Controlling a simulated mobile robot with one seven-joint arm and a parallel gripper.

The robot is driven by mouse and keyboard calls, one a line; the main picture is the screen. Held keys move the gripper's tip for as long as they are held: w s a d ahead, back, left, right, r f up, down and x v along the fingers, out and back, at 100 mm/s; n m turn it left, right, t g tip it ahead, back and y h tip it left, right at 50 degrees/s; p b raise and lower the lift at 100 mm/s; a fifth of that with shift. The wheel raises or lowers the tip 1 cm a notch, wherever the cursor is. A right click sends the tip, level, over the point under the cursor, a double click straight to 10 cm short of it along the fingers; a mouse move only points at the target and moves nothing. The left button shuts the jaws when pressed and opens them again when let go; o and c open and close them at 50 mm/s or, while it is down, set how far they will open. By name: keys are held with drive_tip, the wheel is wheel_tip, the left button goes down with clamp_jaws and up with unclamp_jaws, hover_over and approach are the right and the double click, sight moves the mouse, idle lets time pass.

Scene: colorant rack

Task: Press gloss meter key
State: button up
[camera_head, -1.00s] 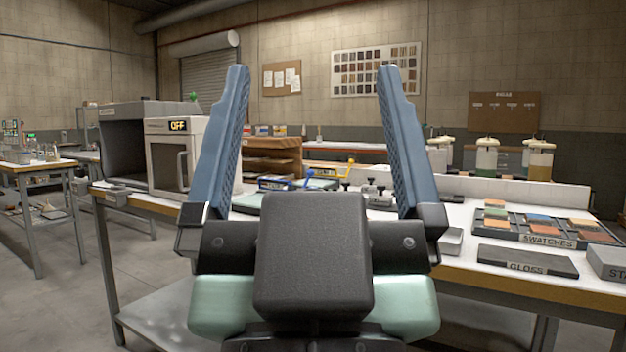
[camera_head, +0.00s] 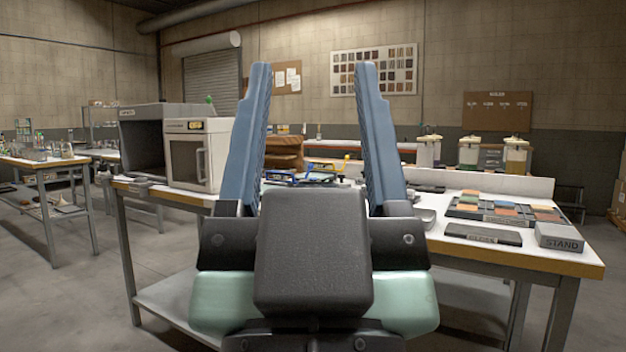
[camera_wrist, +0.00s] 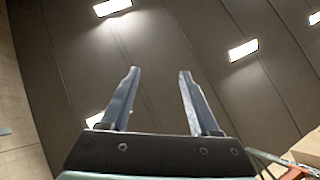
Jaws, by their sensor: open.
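My gripper (camera_head: 313,66) points upward in the middle of the head view, its two blue fingers open with nothing between them. In the wrist view my gripper (camera_wrist: 158,72) is open and empty against the ceiling. A dark flat slab (camera_head: 483,235) lies near the front edge of the bench at right; its label, now too small to read well, reads GLOSS in the earlier frame. I cannot make out a gloss meter or its key for sure. My gripper hides part of the bench's middle and is apart from everything on it.
The white-topped bench (camera_head: 470,255) spans the view. On it are a tray of swatches (camera_head: 505,221), a grey STAND block (camera_head: 559,237), an oven-like box (camera_head: 190,160) at left, and blue and yellow-handled tools (camera_head: 300,178). Lidded jars (camera_head: 469,152) stand behind.

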clamp_jaws()
idle(1.4)
